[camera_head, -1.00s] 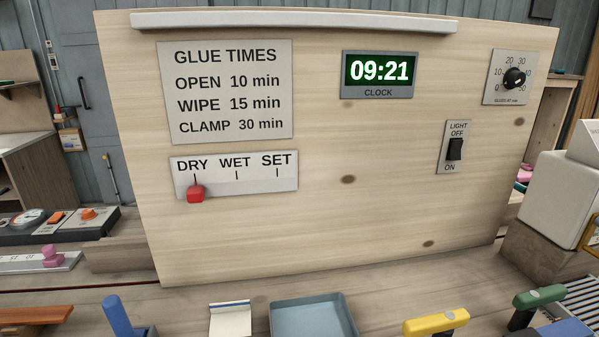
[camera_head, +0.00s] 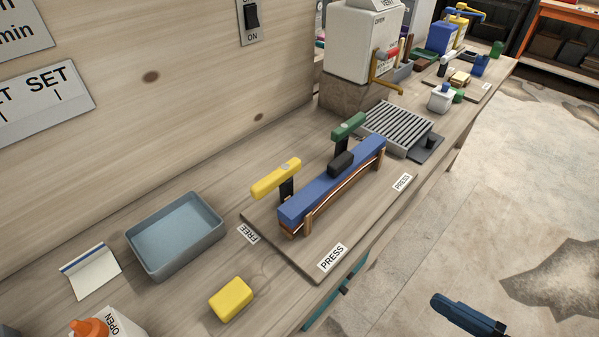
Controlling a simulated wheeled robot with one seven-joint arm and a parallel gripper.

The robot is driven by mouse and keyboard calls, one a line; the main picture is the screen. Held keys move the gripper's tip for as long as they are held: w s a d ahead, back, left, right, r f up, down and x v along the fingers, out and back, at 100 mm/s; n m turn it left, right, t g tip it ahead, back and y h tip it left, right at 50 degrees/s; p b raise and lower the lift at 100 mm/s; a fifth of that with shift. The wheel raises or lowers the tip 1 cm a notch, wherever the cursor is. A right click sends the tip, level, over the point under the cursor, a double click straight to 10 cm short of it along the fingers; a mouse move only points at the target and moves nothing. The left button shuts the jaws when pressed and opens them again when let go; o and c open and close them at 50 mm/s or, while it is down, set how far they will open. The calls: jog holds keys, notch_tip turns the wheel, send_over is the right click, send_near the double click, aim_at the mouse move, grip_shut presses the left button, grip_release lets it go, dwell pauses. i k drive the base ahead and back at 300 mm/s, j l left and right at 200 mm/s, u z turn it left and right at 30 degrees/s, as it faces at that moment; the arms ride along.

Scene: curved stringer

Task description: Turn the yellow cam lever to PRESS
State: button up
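The yellow cam lever (camera_head: 276,179) stands at the near end of the blue clamp block (camera_head: 335,180), on a wooden board. Its yellow handle sits on a dark upright and points toward the back left, on the side of the FREE label (camera_head: 248,233). A PRESS label (camera_head: 332,257) lies on the board's front edge, on the other side of the block. A green lever (camera_head: 349,125) stands at the block's far end, with another PRESS label (camera_head: 402,182) across from it. A dark blue part at the lower right may be my arm; my gripper's fingers are not visible.
A yellow block (camera_head: 231,299) lies on the bench left of the board. A blue-grey tray (camera_head: 176,236), a notepad (camera_head: 91,271) and an orange-capped bottle (camera_head: 97,325) are further left. A ribbed roller rack (camera_head: 397,130) stands behind the board. Open floor lies to the right.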

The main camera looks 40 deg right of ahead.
aim_at(265, 186)
jog(key=i+j+z, duration=0.1)
jog(key=j+z, duration=0.2)
jog(key=j, duration=0.7)
jog(key=j+z, duration=0.3)
jog(key=j, duration=0.65)
